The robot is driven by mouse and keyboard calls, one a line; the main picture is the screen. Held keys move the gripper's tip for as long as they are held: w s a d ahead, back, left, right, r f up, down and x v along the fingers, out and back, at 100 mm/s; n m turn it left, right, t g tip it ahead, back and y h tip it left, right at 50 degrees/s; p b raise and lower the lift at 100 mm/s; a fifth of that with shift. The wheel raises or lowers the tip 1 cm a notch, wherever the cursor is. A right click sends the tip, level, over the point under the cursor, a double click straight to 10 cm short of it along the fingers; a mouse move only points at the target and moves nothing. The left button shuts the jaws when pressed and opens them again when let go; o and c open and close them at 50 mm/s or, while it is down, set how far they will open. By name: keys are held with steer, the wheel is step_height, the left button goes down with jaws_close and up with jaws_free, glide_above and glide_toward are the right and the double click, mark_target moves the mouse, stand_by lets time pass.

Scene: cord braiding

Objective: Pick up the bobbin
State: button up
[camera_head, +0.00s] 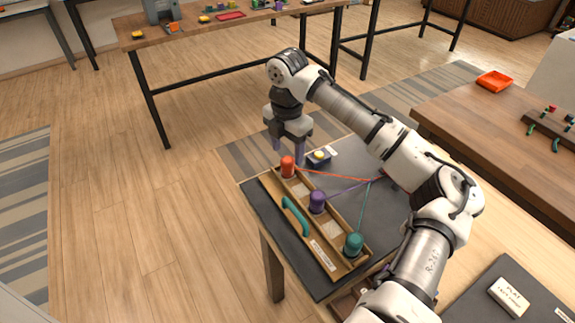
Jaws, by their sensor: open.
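Three bobbins stand in a wooden rack (335,236) on the dark mat at the table's left end. The orange-red bobbin (287,166) is at the far end, the purple bobbin (317,201) in the middle, and the teal bobbin (353,244) at the near end. Cords run from them to the right and meet on the mat, partly behind my arm. My gripper (288,153) points down, open, just above and behind the orange-red bobbin. Its fingers look empty. I cannot tell whether a finger touches that bobbin.
A small dark block with a yellow button (319,155) sits close right of my gripper. A teal handle (295,216) rises from the rack's left side. A white labelled box (509,296) lies at lower right. Another table with an orange tray (495,81) stands to the right.

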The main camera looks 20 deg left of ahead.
mark_target(287, 160)
steer(key=shift+w+f+p, duration=0.15)
steer(key=shift+f+p, duration=0.65)
steer(key=shift+f, duration=1.85)
steer(key=c, duration=1.1)
steer(key=shift+r, duration=0.1)
step_height(287, 160, up, 20)
steer(key=shift+a+f+b, duration=0.1)
steer(key=shift+a+b, duration=0.05)
steer(key=shift+b, duration=0.9)
